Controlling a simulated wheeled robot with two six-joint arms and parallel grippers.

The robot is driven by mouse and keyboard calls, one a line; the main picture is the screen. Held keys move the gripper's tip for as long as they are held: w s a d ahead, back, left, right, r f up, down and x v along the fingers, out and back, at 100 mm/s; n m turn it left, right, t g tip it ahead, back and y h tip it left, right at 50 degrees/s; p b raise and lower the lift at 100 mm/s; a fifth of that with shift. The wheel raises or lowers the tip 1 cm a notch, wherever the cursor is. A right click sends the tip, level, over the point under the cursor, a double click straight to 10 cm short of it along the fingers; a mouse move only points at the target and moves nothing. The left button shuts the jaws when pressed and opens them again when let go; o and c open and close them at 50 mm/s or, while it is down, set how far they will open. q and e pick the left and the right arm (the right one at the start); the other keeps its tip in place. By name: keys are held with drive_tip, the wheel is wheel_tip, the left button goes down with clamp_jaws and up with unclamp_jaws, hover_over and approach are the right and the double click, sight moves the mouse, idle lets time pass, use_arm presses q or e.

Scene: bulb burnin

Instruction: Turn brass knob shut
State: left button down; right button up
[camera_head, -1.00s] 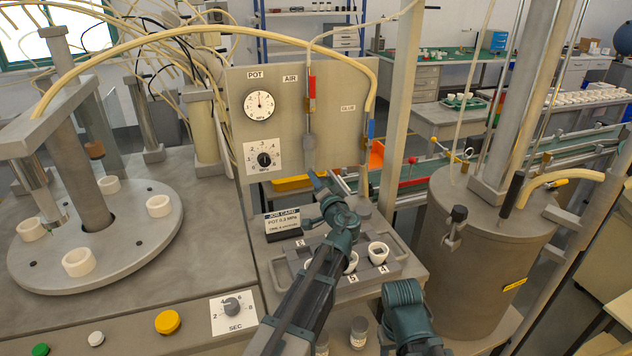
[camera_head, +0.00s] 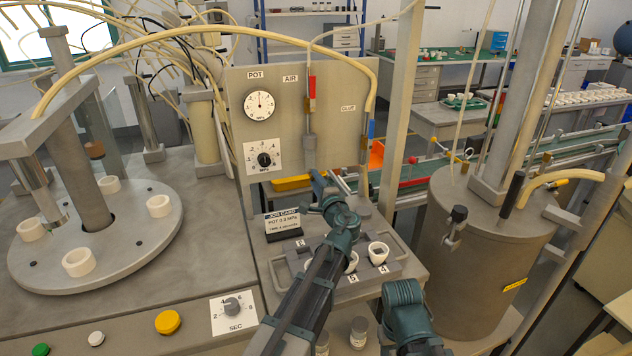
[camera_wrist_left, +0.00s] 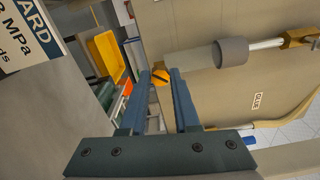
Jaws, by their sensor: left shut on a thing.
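The brass knob (camera_wrist_left: 160,77) shows in the left wrist view as a small orange-gold disc with a dark slot, at the lower end of a grey cylinder. My left gripper (camera_wrist_left: 161,75) is shut on it, with one finger on each side. In the head view the gripper (camera_head: 318,177) is just below the grey cylinder (camera_head: 309,144) on the upright panel. The knob is hard to make out there behind the fingers. My right gripper is not in view.
The job card (camera_head: 283,223) stands left of my left gripper. Below is a grey tray (camera_head: 402,267) with white cups. A blue-handled glue fitting (camera_head: 370,129) is to the right. A large grey tank (camera_head: 470,270) stands farther right.

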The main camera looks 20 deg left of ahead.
use_arm(q)
drive_tip(key=shift+m, duration=4.9)
drive_tip(key=c, duration=0.7)
unclamp_jaws()
drive_tip(key=shift+o, duration=0.2)
drive_tip(key=v, duration=1.4)
drive_tip(key=shift+w, duration=0.1)
